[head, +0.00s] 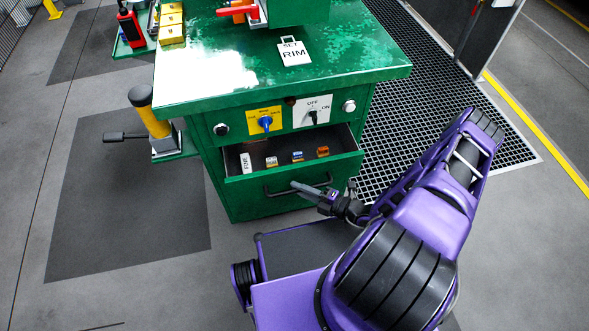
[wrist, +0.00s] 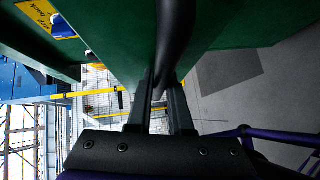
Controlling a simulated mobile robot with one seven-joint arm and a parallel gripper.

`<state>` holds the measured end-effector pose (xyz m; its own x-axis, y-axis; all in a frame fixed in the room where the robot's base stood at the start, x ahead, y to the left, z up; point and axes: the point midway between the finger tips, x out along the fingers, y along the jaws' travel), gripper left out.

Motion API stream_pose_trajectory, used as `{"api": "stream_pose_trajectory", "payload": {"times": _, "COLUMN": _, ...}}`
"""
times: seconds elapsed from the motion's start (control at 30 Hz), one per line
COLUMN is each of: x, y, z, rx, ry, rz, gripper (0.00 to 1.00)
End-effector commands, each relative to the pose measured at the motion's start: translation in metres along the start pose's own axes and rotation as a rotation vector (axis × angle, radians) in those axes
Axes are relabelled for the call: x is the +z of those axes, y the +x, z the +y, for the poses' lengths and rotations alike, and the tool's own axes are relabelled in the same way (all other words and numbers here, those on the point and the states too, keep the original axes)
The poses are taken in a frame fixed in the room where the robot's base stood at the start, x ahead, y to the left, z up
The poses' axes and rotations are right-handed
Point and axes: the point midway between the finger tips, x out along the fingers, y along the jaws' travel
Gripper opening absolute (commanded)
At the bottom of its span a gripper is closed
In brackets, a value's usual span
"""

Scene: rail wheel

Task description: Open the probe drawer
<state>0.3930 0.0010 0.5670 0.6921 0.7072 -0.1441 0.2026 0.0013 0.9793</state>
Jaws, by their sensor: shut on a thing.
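The green probe drawer (head: 243,198) stands pulled out from the green cabinet, its dark inside showing. Several small items lie in it: a white tag (head: 246,162), a pale block (head: 271,161), a blue-marked block (head: 297,157) and an orange block (head: 322,151). The drawer front carries a black bar handle (head: 275,193). My gripper (head: 300,187) is at the handle, shut on it. In the wrist view, the black handle (wrist: 174,40) runs between the two fingers of my gripper (wrist: 160,88). The fingers partly hide the handle in both views.
The green bench top (head: 350,62) overhangs the drawer and holds a white SET RIM tag (head: 293,52). A blue knob (head: 265,122) and an OFF/ON switch (head: 313,116) sit above the drawer. A yellow post (head: 146,108) stands left; grey floor is clear in front-left.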

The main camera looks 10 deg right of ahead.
Motion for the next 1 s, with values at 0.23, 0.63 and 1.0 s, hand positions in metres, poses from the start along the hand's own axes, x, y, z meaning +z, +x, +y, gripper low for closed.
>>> {"api": "stream_pose_trajectory", "payload": {"times": 0.23, "x": -0.033, "y": -0.034, "z": -0.01, "rx": 0.001, "ry": 0.002, "rz": -0.003, "gripper": 0.0}}
{"api": "stream_pose_trajectory", "payload": {"times": 0.63, "x": -0.053, "y": -0.054, "z": -0.015, "rx": 0.001, "ry": -0.002, "rz": -0.002, "gripper": 0.0}}
{"api": "stream_pose_trajectory", "payload": {"times": 1.0, "x": -0.053, "y": -0.054, "z": -0.015, "rx": 0.001, "ry": -0.002, "rz": -0.002, "gripper": 0.28}}
